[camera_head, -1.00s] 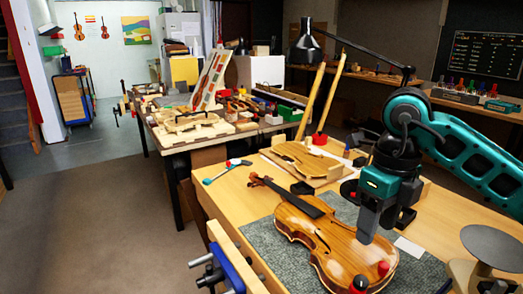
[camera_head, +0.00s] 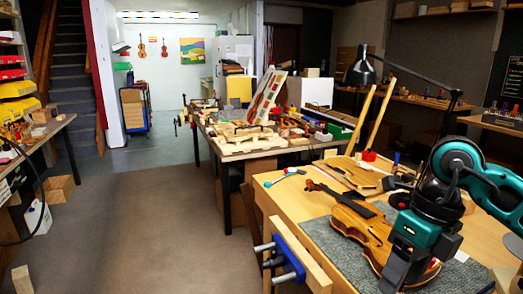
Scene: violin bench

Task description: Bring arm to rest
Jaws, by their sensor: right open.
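My right gripper (camera_head: 401,272) points down over the violin bench at the lower right, with its teal and black wrist above it. Its jaws are open and I see nothing held between them. A brown violin (camera_head: 368,224) lies on a grey mat (camera_head: 327,243) on the bench. The gripper and wrist hide part of the violin's lower body. I cannot tell whether the gripper touches the violin. My left gripper is not in view.
A blue vise (camera_head: 288,255) sits at the bench's front edge. A black lamp (camera_head: 362,72) stands behind. A violin plate (camera_head: 352,172) lies farther back on the bench. A cluttered second bench (camera_head: 240,150) stands beyond. The floor (camera_head: 150,220) to the left is clear.

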